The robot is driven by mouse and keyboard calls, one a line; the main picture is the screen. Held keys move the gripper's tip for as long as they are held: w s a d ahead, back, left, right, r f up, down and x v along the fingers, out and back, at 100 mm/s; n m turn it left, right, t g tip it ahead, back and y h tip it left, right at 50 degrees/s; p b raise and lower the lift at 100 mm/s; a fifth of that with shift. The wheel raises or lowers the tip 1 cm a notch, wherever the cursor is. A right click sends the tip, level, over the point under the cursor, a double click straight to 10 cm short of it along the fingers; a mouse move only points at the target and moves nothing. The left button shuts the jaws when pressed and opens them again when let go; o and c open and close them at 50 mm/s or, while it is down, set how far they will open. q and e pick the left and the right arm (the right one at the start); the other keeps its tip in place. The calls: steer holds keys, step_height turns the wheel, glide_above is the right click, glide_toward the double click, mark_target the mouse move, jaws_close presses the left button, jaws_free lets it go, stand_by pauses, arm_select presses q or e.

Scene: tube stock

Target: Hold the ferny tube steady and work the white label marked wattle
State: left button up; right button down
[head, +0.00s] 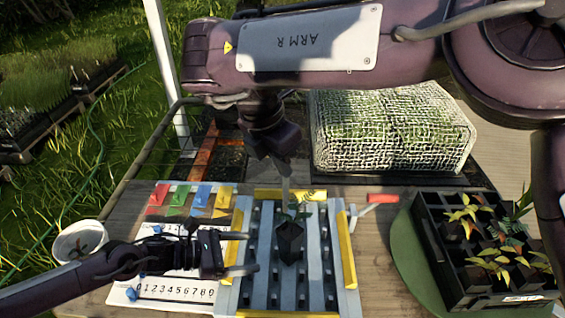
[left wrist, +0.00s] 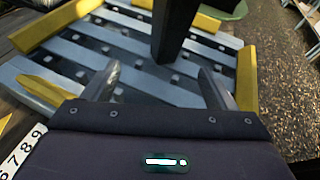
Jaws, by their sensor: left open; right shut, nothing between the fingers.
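A black tapered tube (head: 289,243) with a small ferny plant stands in the slatted rack (head: 258,195); it also shows in the left wrist view (left wrist: 172,30). My left gripper (head: 246,253) is open to the left of the tube, its fingers pointing at it. In the left wrist view the tube stands beyond the fingertips (left wrist: 160,78), apart from them. My right gripper (head: 286,186) is shut and empty, pointing down just above the plant. A thin pale strip shows there; I cannot tell whether it is a finger or a label. I see no readable wattle marking.
Red, green, blue and yellow tags (head: 190,200) lie on a board left of the rack. A red-headed marker (head: 382,198) lies to its right. A black crate of seedlings (head: 455,285) stands right, a white pot (head: 78,240) left, a mesh-covered block (head: 390,130) behind.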

mark_target(280, 251)
arm_select(q)
steer(key=shift+s+d+m+h, duration=0.1)
steer(key=shift+d+m+h, duration=0.2)
steer(key=shift+d+m, duration=0.3)
steer(key=shift+d+f, duration=0.15)
steer(key=shift+d, duration=0.05)
steer(key=x, duration=0.9)
steer(key=shift+f, duration=0.15)
steer(key=shift+c, duration=0.5)
steer(key=c, duration=0.8)
